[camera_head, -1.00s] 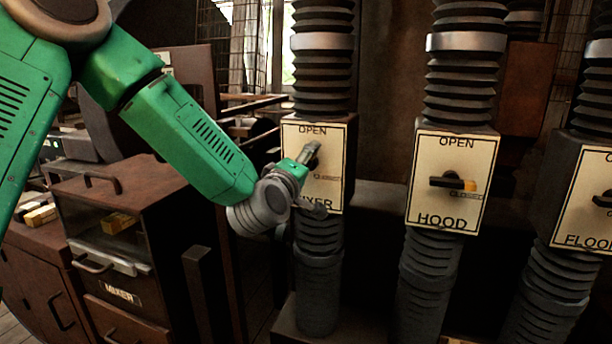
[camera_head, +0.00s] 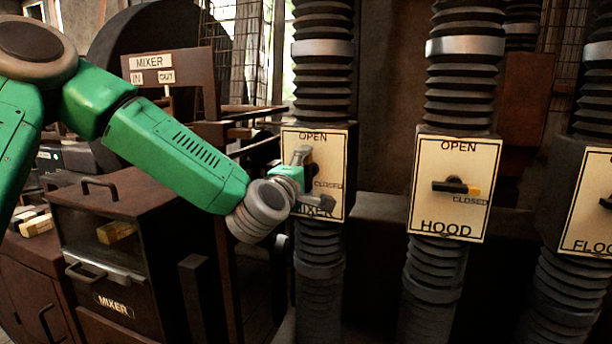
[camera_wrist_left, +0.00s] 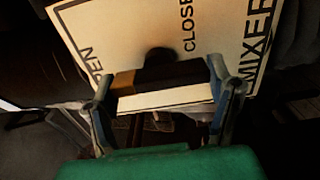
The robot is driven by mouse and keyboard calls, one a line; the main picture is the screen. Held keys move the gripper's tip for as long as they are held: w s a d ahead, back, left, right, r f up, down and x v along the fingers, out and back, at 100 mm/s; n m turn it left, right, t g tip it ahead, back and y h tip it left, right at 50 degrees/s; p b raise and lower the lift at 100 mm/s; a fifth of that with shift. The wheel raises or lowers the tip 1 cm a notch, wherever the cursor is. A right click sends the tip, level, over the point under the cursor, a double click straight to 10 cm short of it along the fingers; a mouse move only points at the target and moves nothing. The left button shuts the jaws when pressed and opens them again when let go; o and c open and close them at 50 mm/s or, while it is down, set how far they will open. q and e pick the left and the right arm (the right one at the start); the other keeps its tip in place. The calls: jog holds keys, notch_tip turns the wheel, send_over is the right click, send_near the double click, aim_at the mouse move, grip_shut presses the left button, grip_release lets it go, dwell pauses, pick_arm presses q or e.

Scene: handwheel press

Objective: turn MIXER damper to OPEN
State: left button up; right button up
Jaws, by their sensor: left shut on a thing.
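The MIXER damper plate (camera_head: 331,155) is cream, with OPEN at its top and CLOSED at its right. My left gripper (camera_head: 311,180) is at the plate, one finger above the other, partly covering the MIXER lettering. In the left wrist view the dark damper handle (camera_wrist_left: 165,80) lies between the two fingers of the left gripper (camera_wrist_left: 162,92), which are shut on its ends. Its orange-brown end (camera_wrist_left: 122,82) points toward the OPEN lettering, and a pale strip shows along its near side. The head view mostly hides the handle. My right gripper is not in view.
The HOOD damper (camera_head: 456,187) stands to the right, its yellow-tipped handle toward CLOSED. Another damper plate (camera_head: 590,205) is cut off at the right edge. A brown cabinet labelled MIXER (camera_head: 113,305) stands at the left, below my left arm. Ribbed ducts run above and below the plates.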

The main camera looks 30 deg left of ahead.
pick_arm(q)
jog(key=shift+f, duration=0.1)
jog(key=o, duration=1.1)
jog(key=shift+w+a+f, duration=0.1)
jog(key=shift+w+a, duration=0.05)
jog(key=shift+w, duration=0.05)
jog(key=v, duration=0.7)
jog(key=shift+s+f, duration=0.1)
jog(key=shift+s, duration=0.1)
